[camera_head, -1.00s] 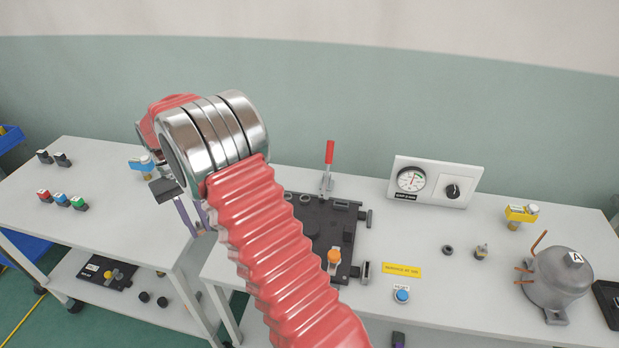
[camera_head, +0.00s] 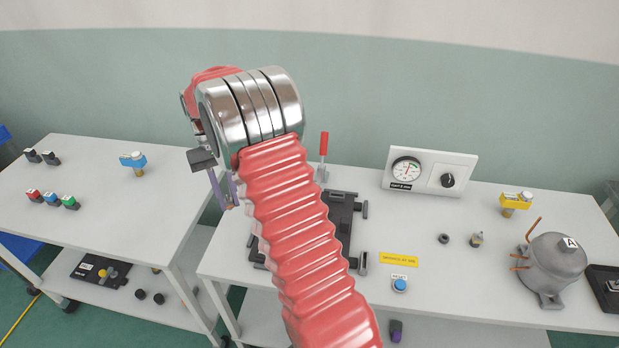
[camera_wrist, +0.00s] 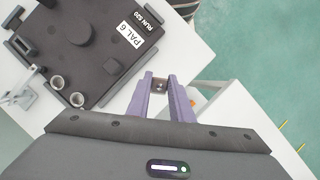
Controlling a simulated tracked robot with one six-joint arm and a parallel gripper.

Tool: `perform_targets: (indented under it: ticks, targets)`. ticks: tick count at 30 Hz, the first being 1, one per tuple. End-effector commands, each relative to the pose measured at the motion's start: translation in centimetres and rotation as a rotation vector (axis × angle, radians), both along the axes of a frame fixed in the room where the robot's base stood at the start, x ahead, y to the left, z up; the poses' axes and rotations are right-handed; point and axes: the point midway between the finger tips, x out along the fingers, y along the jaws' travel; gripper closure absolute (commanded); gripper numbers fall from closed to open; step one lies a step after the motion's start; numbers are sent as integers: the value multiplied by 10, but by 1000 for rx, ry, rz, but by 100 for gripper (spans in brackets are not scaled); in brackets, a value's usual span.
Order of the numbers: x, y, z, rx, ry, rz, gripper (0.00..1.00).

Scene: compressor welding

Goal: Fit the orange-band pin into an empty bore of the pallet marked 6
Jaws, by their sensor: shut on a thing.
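My gripper (camera_wrist: 160,82) has purple fingers shut on a small dark-and-metal piece (camera_wrist: 158,87), mostly hidden between the fingertips. A bit of orange (camera_wrist: 196,101) shows beside the right finger; I cannot tell whether it belongs to the held pin. In the head view the gripper (camera_head: 229,205) hangs left of the black pallet (camera_head: 341,213), over the gap between the tables. The arm hides much of the pallet. In the wrist view the pallet (camera_wrist: 108,68) bears a PAL 6 label and lies up-left of the fingertips. Two metal-rimmed bores (camera_wrist: 57,82) (camera_wrist: 77,99) look empty.
A red-handled clamp (camera_head: 323,157) stands behind the pallet. A gauge panel (camera_head: 430,171), a blue reset button (camera_head: 400,285) and a compressor (camera_head: 553,267) are to the right. The left table (camera_head: 100,185) holds several coloured buttons and a blue fitting (camera_head: 133,162).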

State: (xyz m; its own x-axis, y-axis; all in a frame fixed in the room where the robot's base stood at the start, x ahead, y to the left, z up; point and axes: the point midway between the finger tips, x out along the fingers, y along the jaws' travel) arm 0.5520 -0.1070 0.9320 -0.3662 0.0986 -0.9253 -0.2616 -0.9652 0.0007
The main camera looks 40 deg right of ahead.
Motion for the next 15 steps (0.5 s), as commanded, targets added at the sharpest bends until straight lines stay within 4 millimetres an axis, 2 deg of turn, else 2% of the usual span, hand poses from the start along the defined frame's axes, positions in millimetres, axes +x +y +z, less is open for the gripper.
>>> perform_targets:
  ticks: [1,6,15]
  targets:
    - [-6,-19,3,-1,-3,-61,100]
    - [-26,-67,8,-3,-6,-274,100]
    - [-64,-139,13,-9,-18,-773,100]
